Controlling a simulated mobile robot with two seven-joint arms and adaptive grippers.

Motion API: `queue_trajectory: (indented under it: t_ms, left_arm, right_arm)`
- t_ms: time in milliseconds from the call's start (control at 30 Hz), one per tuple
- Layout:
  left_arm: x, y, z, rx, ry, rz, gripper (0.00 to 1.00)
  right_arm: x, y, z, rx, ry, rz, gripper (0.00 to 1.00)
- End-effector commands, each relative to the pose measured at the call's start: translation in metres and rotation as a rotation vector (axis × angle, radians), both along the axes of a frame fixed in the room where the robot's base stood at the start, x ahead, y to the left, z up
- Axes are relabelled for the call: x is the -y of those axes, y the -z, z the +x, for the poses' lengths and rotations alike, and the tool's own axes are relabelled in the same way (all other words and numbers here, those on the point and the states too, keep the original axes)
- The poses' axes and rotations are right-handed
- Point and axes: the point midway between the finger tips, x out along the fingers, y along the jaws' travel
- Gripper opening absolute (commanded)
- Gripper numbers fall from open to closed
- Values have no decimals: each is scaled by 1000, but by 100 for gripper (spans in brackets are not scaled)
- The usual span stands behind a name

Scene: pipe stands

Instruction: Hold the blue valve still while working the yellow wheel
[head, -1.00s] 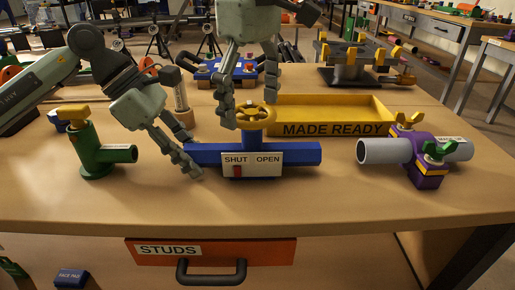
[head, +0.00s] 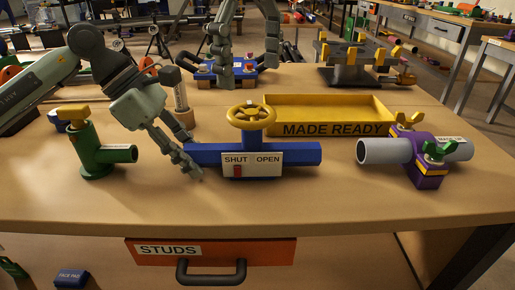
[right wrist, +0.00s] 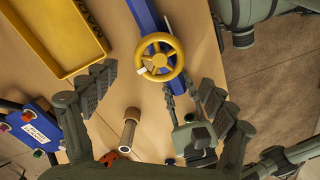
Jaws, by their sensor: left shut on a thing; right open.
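The blue valve (head: 300,153) lies on the bench, a blue pipe with a white SHUT/OPEN plate (head: 252,159). A red marker (head: 237,171) stands under SHUT. The yellow wheel (head: 250,114) sits on top of the valve and shows whole; it also shows in the right wrist view (right wrist: 161,60). My left gripper (head: 187,162) is shut on the valve's left end, which its fingers partly hide. My right gripper (head: 248,72) is open and empty above and behind the wheel, its fingers apart from it. In the right wrist view its spread fingers (right wrist: 157,95) frame the near side of the wheel.
A yellow MADE READY tray (head: 330,129) stands behind the valve. A green valve (head: 93,150) is at left, a purple clamp with grey pipe (head: 428,172) at right. A blue fixture (head: 205,79) stands behind. The bench front is clear.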

Motion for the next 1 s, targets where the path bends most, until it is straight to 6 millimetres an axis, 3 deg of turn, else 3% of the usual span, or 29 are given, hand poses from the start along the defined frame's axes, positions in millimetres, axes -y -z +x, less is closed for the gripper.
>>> queue_trajectory:
  t_ms: [167,600,800,1000]
  left_arm:
    - [0,0,0,1,1,0,0]
    - [0,0,0,1,1,0,0]
    - [0,0,0,1,1,0,0]
    - [0,0,0,1,1,1,0]
  right_arm:
    - [-1,-18,1,3,0,3,84]
    - [-1,-103,1,3,0,2,84]
    - [-1,-118,1,1,-1,1,84]
    - [0,-120,0,0,-1,0,84]
